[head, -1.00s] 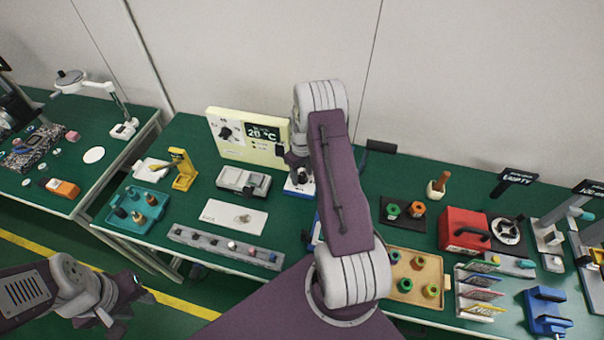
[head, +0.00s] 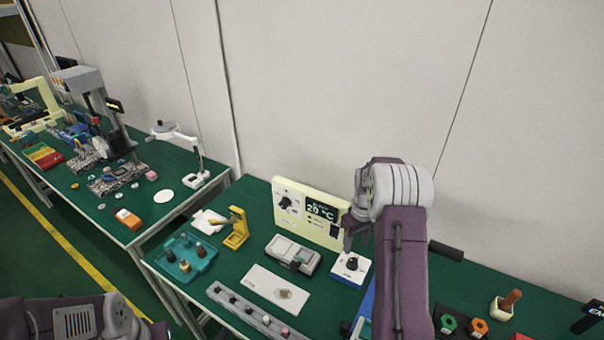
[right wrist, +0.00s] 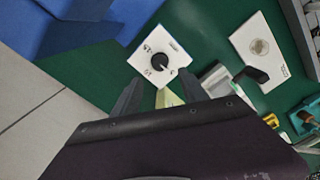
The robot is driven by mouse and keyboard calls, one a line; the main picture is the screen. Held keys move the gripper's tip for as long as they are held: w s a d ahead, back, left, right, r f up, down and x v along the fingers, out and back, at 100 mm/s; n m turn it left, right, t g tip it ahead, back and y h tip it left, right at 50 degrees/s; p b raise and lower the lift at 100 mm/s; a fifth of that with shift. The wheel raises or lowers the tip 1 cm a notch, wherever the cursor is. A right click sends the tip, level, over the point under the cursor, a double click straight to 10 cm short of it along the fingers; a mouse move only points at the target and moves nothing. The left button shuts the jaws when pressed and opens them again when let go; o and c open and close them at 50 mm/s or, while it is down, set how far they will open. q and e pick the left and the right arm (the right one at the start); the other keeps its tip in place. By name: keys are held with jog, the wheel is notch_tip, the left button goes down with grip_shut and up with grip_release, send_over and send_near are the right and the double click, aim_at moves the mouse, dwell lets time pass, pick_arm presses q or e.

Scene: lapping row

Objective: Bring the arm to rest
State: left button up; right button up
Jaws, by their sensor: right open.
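My right arm comes up from the bottom in the head view. Its gripper (head: 350,236) is above the green bench (head: 225,284), in front of the cream panel reading 20 °C (head: 310,214) and above the white box with a black knob (head: 350,268). In the right wrist view the two dark fingers of the right gripper (right wrist: 160,92) stand apart with nothing held between them. The knob box (right wrist: 160,62) shows just beyond them. My left arm (head: 75,318) shows at the bottom left; its jaws are not visible.
Around the gripper stand a grey two-part device (head: 292,254), a white plate (head: 278,288), a yellow stand (head: 236,228) and a teal tray (head: 183,258). Another bench (head: 140,208) with a lamp is at the left. The wall is behind.

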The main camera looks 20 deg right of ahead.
jog(key=shift+a, duration=0.1)
jog(key=a+r+n+t, duration=0.1)
jog(key=a+r+n, duration=0.2)
jog(key=a+r, duration=0.7)
jog(key=s+a+f+m, duration=0.2)
jog(key=s+a, duration=0.2)
jog(key=s, duration=0.4)
jog(key=s+a+f+m, duration=0.2)
jog(key=s+a, duration=0.3)
jog(key=s, duration=0.3)
jog(key=shift+a+f+m, duration=0.15)
jog(key=shift+f+m, duration=0.15)
